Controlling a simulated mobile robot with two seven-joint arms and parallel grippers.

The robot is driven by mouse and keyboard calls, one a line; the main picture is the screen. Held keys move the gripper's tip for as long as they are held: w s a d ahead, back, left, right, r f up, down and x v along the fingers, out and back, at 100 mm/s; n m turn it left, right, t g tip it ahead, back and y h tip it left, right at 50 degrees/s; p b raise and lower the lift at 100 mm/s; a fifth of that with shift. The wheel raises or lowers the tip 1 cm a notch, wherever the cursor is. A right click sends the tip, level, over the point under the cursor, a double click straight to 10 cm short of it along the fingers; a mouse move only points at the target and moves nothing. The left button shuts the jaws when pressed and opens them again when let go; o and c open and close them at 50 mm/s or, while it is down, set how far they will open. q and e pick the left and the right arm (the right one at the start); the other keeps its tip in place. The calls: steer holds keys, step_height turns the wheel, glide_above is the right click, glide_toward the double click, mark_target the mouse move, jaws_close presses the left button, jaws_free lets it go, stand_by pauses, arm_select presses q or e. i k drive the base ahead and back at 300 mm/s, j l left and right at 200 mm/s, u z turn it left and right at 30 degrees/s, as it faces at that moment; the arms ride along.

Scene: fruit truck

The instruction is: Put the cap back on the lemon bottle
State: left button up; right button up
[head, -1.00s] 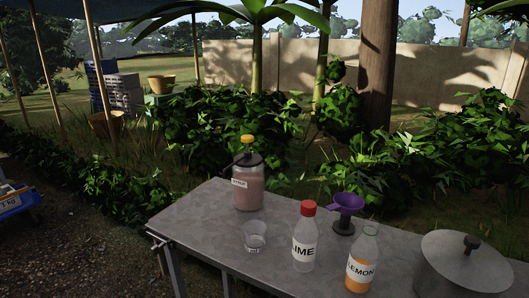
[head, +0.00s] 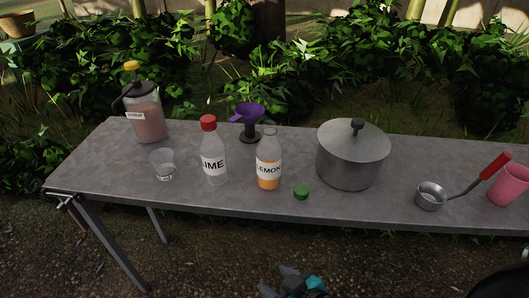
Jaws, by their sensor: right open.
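The lemon bottle (head: 268,168) stands upright and uncapped near the middle of the table, with orange liquid in its lower part and a "LEMON" label. A small green cap (head: 301,192) lies on the table to the right of its base, near the front edge. My right gripper (head: 279,281) is open and only partly in view at the bottom edge, below and in front of the table, apart from the bottle and cap. My left gripper is not in view.
On the grey table (head: 340,207) stand a red-capped lime bottle (head: 214,160), a clear cup (head: 163,164), a syrup jar (head: 146,117), a purple funnel (head: 248,113) on a stand, a lidded pot (head: 352,160), a ladle (head: 431,196) and a pink cup (head: 511,185).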

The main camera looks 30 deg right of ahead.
mark_target(269, 150)
steer(key=z, duration=0.4)
steer(key=i+l+z, duration=0.1)
steer(key=z, duration=0.25)
steer(key=i+z, duration=0.1)
steer(key=z, duration=0.3)
